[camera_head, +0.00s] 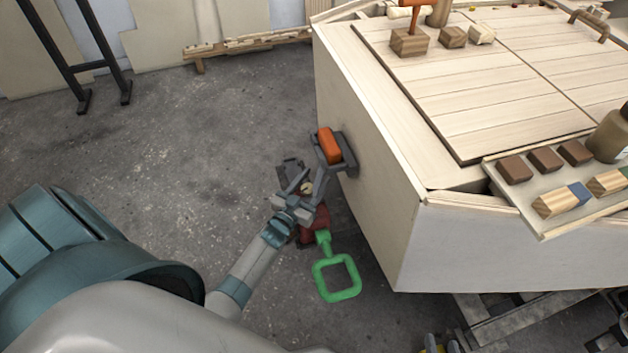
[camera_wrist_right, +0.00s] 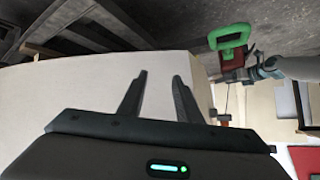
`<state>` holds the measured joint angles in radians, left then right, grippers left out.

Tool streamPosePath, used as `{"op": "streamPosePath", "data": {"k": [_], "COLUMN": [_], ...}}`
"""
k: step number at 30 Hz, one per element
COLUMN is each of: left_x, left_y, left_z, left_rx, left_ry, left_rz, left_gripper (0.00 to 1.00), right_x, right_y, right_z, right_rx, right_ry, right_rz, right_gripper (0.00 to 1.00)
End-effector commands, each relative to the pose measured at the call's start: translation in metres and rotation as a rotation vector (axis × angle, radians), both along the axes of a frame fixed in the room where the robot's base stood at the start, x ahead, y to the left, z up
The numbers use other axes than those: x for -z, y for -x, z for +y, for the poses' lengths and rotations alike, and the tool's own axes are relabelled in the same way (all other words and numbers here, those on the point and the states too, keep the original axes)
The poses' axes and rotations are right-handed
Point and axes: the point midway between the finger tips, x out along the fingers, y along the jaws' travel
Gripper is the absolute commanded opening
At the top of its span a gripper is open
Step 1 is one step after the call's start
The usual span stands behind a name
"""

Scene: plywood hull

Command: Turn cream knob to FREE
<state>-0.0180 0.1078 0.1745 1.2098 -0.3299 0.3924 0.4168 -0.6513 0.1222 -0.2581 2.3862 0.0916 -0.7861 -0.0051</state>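In the wrist view my right gripper (camera_wrist_right: 160,85) is open, with nothing between its two dark fingers. The pale hull panel (camera_wrist_right: 85,90) stands behind them; contact cannot be told. In the head view an arm from the lower left, which I take as my left, ends in a gripper (camera_head: 297,186). It is beside a small cream spot (camera_head: 307,187), perhaps the knob, and a dark red block (camera_head: 316,222) with a green loop (camera_head: 336,277). Whether it grips anything is unclear. The red block and green loop (camera_wrist_right: 233,38) also show in the wrist view. No FREE mark is readable.
An orange block on a dark bracket (camera_head: 329,146) is at the hull's left side (camera_head: 375,165). Wooden blocks and a tray (camera_head: 547,218) are on the hull top. Pallet slats (camera_head: 525,318) lie below right.

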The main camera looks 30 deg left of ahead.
Motion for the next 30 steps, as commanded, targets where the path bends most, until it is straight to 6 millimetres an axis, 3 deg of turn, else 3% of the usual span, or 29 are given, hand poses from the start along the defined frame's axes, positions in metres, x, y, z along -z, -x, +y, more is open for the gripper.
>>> {"op": "streamPosePath", "data": {"k": [7,13,20,30], "left_x": [-0.001,0.000,-0.001,0.001], "left_y": [0.004,0.023,0.064,0.132], "left_z": [0.000,-0.001,-0.003,-0.006], "left_rx": [0.000,0.000,0.000,0.000], "left_ry": [0.000,-0.001,0.000,0.000], "left_rz": [0.000,0.002,0.002,0.003], "left_gripper": [0.51,0.51,0.51,0.51], "right_x": [0.000,0.007,0.019,0.024], "right_y": [0.001,0.009,0.024,0.028], "right_z": [0.000,-0.003,-0.011,-0.019], "right_rx": [0.000,0.000,-0.001,0.002], "right_ry": [0.001,0.012,0.036,0.068], "right_rz": [0.006,0.063,0.166,0.214], "right_gripper": [0.31,0.31,0.31,0.31]}}
